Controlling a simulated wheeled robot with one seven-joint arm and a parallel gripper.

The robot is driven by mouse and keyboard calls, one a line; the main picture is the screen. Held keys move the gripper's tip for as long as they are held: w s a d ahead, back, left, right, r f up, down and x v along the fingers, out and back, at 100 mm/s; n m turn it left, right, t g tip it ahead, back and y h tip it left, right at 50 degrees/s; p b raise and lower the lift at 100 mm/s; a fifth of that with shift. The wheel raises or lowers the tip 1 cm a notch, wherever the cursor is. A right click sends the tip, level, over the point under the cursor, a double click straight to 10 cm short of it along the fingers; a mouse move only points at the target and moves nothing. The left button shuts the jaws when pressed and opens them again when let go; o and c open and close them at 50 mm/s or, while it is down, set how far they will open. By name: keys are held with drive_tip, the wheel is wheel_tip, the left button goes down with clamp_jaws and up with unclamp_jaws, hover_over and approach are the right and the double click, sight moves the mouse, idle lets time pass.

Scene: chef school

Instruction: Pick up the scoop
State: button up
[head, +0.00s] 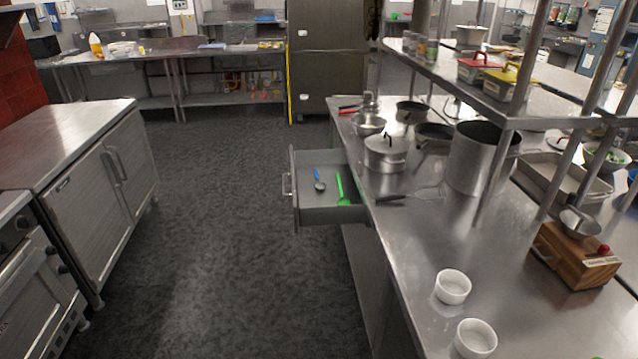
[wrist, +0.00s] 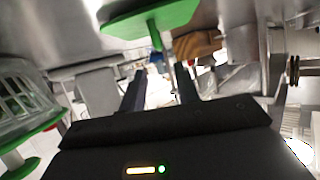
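An open drawer (head: 325,212) under the right-hand counter holds two long-handled utensils. I cannot tell for sure which one is the scoop. My gripper (wrist: 160,88) shows in the wrist view with its two dark fingers apart and nothing between them. It is not in the head view, and neither drawer utensil can be made out in the wrist view.
The steel counter (head: 415,255) carries a lidded pot (head: 386,155), a tall pot (head: 477,160), white bowls (head: 453,288) and a wooden block (head: 575,258). The floor (head: 230,240) left of the drawer is clear. A green flat object (wrist: 150,20) is near my gripper in the wrist view.

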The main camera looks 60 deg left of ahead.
drive_tip(key=shift+r, duration=0.15)
drive_tip(key=shift+s+r+p, duration=0.1)
drive_tip(key=shift+r+p, duration=1.05)
drive_tip(key=shift+p, duration=0.15)
